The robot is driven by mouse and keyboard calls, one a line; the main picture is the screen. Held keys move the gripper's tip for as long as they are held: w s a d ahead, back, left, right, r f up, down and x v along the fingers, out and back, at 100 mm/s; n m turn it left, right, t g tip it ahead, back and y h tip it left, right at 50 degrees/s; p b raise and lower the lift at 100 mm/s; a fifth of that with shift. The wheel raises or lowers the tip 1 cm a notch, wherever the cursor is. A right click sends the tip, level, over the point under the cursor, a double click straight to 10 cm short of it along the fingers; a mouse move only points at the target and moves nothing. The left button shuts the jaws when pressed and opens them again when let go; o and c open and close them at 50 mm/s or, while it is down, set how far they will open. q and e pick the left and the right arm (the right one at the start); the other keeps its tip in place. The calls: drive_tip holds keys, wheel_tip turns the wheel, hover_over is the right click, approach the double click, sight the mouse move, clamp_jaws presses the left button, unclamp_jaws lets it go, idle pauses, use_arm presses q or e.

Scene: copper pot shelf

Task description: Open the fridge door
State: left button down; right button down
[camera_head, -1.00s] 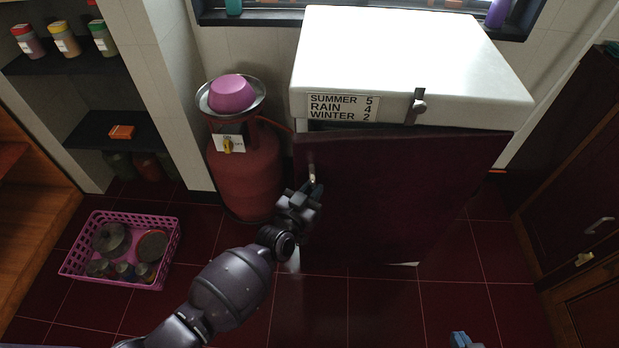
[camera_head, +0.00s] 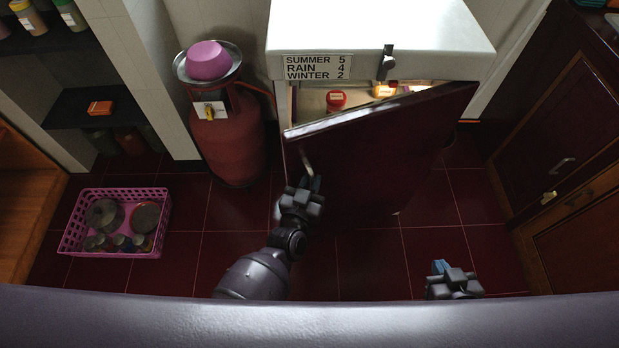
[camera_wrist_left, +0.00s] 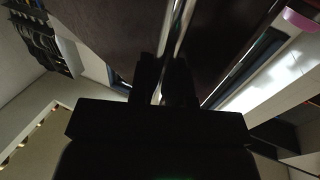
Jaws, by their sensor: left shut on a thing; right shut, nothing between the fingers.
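The fridge (camera_head: 380,28) has a white top and a dark red door (camera_head: 372,160). The door stands partly open, swung out at its left edge, and the lit inside shows above it. My left gripper (camera_head: 309,184) is shut on the door's metal handle (camera_head: 307,160) near the door's left edge. The handle also shows between the fingers in the left wrist view (camera_wrist_left: 176,40), where the fingers are dark. My right gripper (camera_head: 440,268) is shut and empty, low in the head view, apart from the door.
A pink basket (camera_head: 70,238) sits on the floor at left. Wooden cabinets (camera_head: 560,130) stand at right. Floor before the door is clear.

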use_arm(q)
drive_tip(key=c, duration=1.1)
unclamp_jaws()
drive_tip(key=p+v, duration=0.1)
drive_tip(key=v, duration=0.9)
drive_tip(key=shift+s, duration=0.4)
drive_tip(key=shift+a, duration=0.1)
